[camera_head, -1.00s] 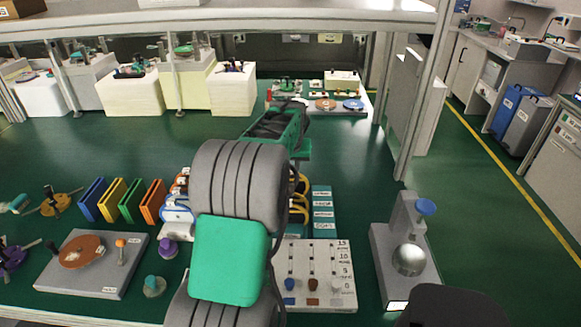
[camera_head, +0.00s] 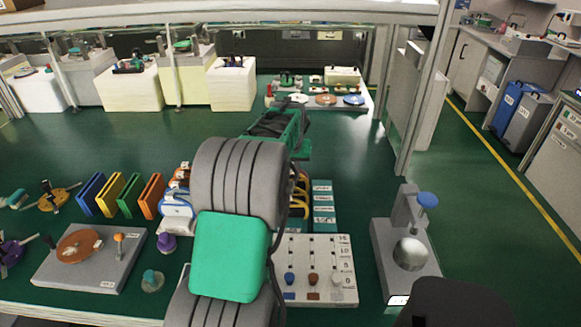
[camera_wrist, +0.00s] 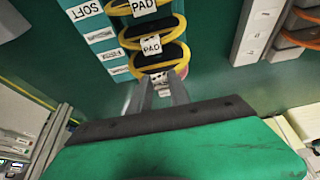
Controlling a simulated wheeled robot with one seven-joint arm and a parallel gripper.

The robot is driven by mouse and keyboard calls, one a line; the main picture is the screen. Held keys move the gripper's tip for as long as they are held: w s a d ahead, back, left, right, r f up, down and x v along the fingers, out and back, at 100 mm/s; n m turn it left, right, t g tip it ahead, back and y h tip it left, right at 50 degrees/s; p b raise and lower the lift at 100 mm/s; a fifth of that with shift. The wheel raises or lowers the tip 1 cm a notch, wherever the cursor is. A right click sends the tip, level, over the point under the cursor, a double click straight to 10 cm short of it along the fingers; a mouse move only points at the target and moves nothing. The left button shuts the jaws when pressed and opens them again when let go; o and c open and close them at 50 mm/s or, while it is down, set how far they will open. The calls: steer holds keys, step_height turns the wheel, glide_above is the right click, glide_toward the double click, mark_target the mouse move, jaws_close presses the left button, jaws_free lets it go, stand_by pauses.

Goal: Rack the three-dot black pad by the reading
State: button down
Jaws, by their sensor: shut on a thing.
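Several black pads with yellow rims (camera_wrist: 152,32) stand in a row in the wrist view, with white tags reading PAD. My gripper (camera_wrist: 163,92) is shut at the near end of this row, on the nearest black pad (camera_wrist: 160,60). A small tag with dark dots shows by the fingertips, but I cannot count the dots surely. A teal label strip (camera_wrist: 103,38) runs beside the pads, with SOFT on one label. In the head view the label strip (camera_head: 323,208) shows right of my arm, which hides my fingers and most of the pads.
A white slider panel (camera_head: 318,262) with three coloured knobs stands right of my arm. A grey gauge stand (camera_head: 408,235) is further right. Coloured upright plates (camera_head: 120,195) and a grey plate with a brown disc (camera_head: 90,258) are at left.

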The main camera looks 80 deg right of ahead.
steer(key=shift+f+b, duration=0.55)
steer(key=shift+f, duration=0.35)
steer(key=c, duration=1.1)
jaws_free()
steer(key=shift+c, duration=0.2)
steer(key=v, duration=0.7)
steer(key=shift+a+r+b, duration=0.2)
steer(key=shift+r+b, duration=0.1)
steer(key=shift+r, duration=0.05)
